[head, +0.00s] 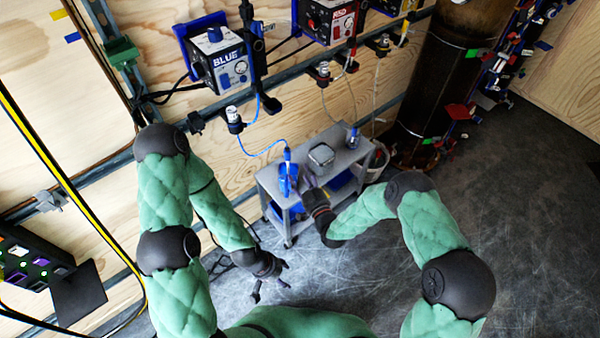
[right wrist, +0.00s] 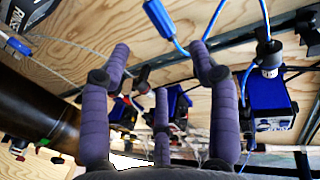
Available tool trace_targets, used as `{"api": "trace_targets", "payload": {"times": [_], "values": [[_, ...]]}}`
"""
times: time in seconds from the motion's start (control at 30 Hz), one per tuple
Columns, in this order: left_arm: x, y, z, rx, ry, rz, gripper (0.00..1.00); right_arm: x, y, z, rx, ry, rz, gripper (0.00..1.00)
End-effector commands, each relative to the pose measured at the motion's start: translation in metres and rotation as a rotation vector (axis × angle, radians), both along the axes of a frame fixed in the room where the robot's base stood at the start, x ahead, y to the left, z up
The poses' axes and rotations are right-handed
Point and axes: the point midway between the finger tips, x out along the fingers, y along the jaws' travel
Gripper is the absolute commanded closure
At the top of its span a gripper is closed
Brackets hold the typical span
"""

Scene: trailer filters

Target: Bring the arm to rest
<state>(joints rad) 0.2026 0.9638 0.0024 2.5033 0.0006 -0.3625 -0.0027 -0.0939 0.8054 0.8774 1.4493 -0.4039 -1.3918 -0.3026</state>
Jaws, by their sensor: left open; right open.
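The cart carries a blue holder (head: 287,178) with a cabled blue item and a grey square container (head: 321,156). A box marked BLUE (head: 222,66) hangs on the plywood wall. A dark cylinder (head: 436,82) stands at the right. Open floor (head: 535,215) lies farther right.

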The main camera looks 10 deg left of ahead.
Motion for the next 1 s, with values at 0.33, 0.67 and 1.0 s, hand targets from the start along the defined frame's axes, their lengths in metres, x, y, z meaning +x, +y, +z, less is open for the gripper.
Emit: {"api": "trace_targets", "payload": {"times": [0.33, 0.67, 1.0], "values": [[0.0, 0.0, 0.0, 0.0, 0.0, 0.0, 0.41, 0.0, 0.0, 0.0, 0.0, 0.0, 0.0, 0.39], [0.0, 0.0, 0.002, 0.0, 0.0, 0.0, 0.41, 0.0, -0.003, -0.003, -0.004, 0.022, -0.004, 0.39], [0.0, 0.0, 0.033, 0.0, 0.0, 0.0, 0.41, -0.05, -0.074, -0.061, -0.055, 0.586, -0.103, 0.39]]}}
